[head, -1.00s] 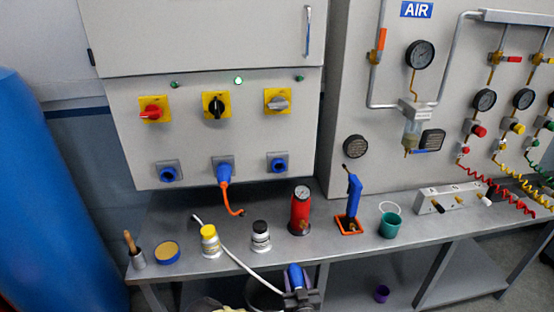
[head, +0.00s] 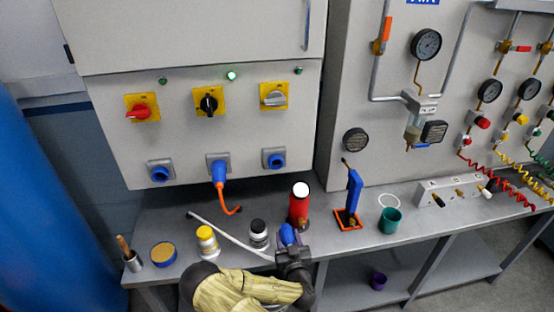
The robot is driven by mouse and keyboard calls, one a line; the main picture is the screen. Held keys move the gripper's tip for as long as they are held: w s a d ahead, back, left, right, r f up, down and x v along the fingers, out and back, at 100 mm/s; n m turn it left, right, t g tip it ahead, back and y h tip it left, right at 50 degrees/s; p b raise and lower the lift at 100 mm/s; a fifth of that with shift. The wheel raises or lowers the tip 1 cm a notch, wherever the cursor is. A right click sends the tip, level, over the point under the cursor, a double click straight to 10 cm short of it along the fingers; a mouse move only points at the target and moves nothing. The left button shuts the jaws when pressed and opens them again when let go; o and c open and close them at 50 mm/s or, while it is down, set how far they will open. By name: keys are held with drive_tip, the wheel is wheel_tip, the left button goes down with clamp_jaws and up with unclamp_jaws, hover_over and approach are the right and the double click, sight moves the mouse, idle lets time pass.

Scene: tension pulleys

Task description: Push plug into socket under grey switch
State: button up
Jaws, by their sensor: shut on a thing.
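The grey switch (head: 274,97) sits on a yellow plate at the right of the cabinet's switch row. The blue socket (head: 274,159) directly under it has no plug in it. The fingers and the plug's lower part are hard to make out. A white cable (head: 228,238) runs across the bench to near my gripper; its join to the plug is hidden.
Another blue plug (head: 219,174) with an orange cable sits in the middle socket. The left socket (head: 160,171) is empty. A red cylinder (head: 300,206), a black-lidded jar (head: 258,234) and a yellow-lidded jar (head: 207,241) stand on the bench close to my gripper.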

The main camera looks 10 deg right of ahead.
sight(290, 238)
drive_tip(key=shift+s+r, duration=0.1)
idle(0.3)
drive_tip(key=s, duration=0.1)
drive_tip(key=s+r, duration=0.1)
drive_tip(key=s, duration=0.1)
drive_tip(key=shift+s+r, duration=0.3)
drive_tip(key=shift+r, duration=0.1)
drive_tip(key=shift+s+r, duration=0.15)
drive_tip(key=shift+s, duration=0.15)
drive_tip(key=shift+d, duration=0.1)
